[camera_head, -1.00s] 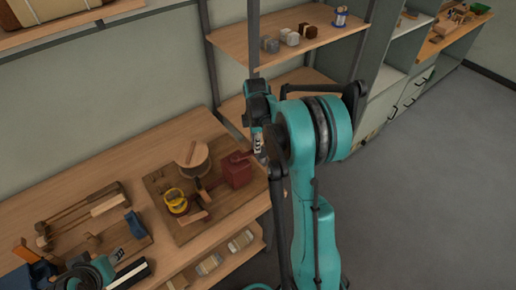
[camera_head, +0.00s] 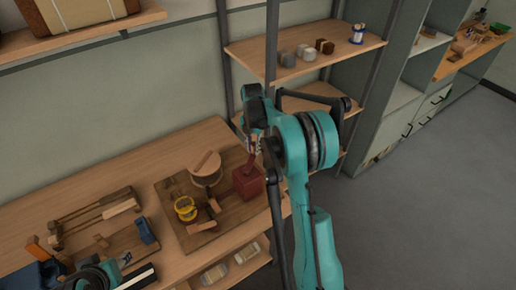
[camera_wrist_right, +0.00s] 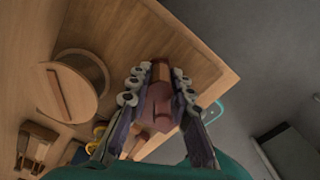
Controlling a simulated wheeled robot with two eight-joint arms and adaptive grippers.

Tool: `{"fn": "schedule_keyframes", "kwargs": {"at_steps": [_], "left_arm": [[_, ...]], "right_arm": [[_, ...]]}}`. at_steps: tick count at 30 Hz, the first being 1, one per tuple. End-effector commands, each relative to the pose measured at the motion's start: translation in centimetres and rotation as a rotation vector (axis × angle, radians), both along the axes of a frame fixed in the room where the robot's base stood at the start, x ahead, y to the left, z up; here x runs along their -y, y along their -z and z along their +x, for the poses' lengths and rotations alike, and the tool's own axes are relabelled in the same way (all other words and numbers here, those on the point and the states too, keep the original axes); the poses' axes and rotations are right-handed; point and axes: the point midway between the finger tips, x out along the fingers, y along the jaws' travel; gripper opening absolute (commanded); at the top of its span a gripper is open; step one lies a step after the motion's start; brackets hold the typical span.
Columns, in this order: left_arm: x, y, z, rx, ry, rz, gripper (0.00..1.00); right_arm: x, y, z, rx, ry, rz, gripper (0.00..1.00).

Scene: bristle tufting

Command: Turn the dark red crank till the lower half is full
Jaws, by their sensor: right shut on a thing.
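A dark red box (camera_head: 249,184) stands on a wooden board (camera_head: 228,222) on the workbench. A dark red crank arm (camera_head: 249,163) rises from it to my right gripper (camera_head: 254,147). In the right wrist view, the fingers of my right gripper (camera_wrist_right: 156,85) are shut on the reddish-brown crank handle (camera_wrist_right: 160,73). Beside the box is a round wooden drum with a bar across its top (camera_head: 206,168), which also shows in the right wrist view (camera_wrist_right: 68,88). A yellow round piece (camera_head: 185,208) sits at the board's left. My left gripper (camera_head: 92,279) is low at the left; its fingers are unclear.
Wooden bars (camera_head: 95,215) and a blue tool (camera_head: 146,229) lie on the bench to the left. A shelf (camera_head: 300,60) with small blocks stands behind. A lower bench shelf (camera_head: 235,268) holds pale packages. Open floor lies to the right.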

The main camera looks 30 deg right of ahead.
Motion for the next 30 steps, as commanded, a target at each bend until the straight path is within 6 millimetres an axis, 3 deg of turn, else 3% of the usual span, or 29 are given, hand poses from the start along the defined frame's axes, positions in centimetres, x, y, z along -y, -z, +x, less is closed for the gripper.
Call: {"fn": "schedule_keyframes", "kwargs": {"at_steps": [25, 26, 27, 30], "left_arm": [[0.00, -0.10, 0.00, 0.000, 0.000, 0.000, 0.41], [0.00, -0.10, 0.00, 0.000, 0.000, 0.000, 0.41], [0.00, -0.10, 0.00, 0.000, 0.000, 0.000, 0.41], [0.00, -0.10, 0.00, 0.000, 0.000, 0.000, 0.41]], "right_arm": [[-1.06, 0.02, 0.81, 0.001, 0.000, 0.003, 0.00], [-1.07, 0.02, 0.80, 0.001, 0.000, 0.003, 0.28], [-1.06, 0.02, 0.80, 0.001, 0.000, 0.003, 0.39], [-1.02, 0.01, 0.79, 0.000, 0.000, 0.002, 0.41]]}}
